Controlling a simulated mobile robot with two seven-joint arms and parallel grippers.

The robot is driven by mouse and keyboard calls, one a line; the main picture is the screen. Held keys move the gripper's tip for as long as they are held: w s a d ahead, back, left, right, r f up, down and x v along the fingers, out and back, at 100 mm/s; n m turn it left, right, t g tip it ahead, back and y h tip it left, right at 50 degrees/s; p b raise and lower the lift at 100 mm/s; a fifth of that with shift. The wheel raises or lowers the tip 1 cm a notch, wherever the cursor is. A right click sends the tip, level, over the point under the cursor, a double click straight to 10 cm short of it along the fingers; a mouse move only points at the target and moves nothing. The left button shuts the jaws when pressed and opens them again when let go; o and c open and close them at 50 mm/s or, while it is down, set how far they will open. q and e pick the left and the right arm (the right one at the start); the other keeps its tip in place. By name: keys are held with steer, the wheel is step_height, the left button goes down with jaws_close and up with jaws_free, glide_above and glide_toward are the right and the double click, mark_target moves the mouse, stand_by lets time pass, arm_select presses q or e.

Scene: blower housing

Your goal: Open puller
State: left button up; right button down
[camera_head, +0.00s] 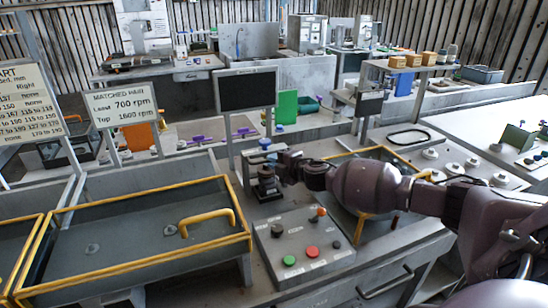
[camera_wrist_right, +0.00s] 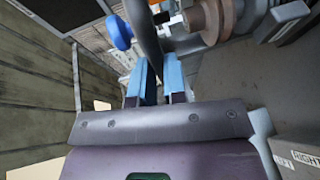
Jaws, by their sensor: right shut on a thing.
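A dark upright device with a blue knob (camera_head: 265,145), apparently the puller (camera_head: 266,184), stands on the bench behind the button panel. My right gripper (camera_head: 283,168) reaches it from the right, beside its upper part. In the right wrist view the blue fingers of this gripper (camera_wrist_right: 158,82) are shut on a dark grey bar (camera_wrist_right: 146,35) between them. The blue knob (camera_wrist_right: 118,32) is just left of the bar there, apart from the fingers. The lower end of the bar is hidden by the fingers. My left gripper is not in view.
A control panel (camera_head: 303,247) with green, red and black buttons lies in front of the device. A yellow-edged tray (camera_head: 120,211) with a yellow handle stands to the left. A dark screen (camera_head: 247,90) stands behind. A brown round part (camera_wrist_right: 208,20) is close to the right of the bar.

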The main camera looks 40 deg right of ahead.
steer(key=shift+s+a+f, duration=0.1)
steer(key=shift+s+a, duration=0.05)
steer(key=shift+s, duration=0.3)
steer(key=shift+s+a+f, duration=0.1)
steer(key=shift+s+a, duration=0.05)
steer(key=shift+s, duration=0.3)
steer(key=c, duration=1.2)
jaws_free()
steer(key=shift+s+r, duration=0.2)
steer(key=shift+o, duration=0.2)
steer(key=shift+w, duration=0.1)
steer(key=shift+d, duration=0.1)
steer(key=v, duration=1)
steer(key=shift+s, duration=0.4)
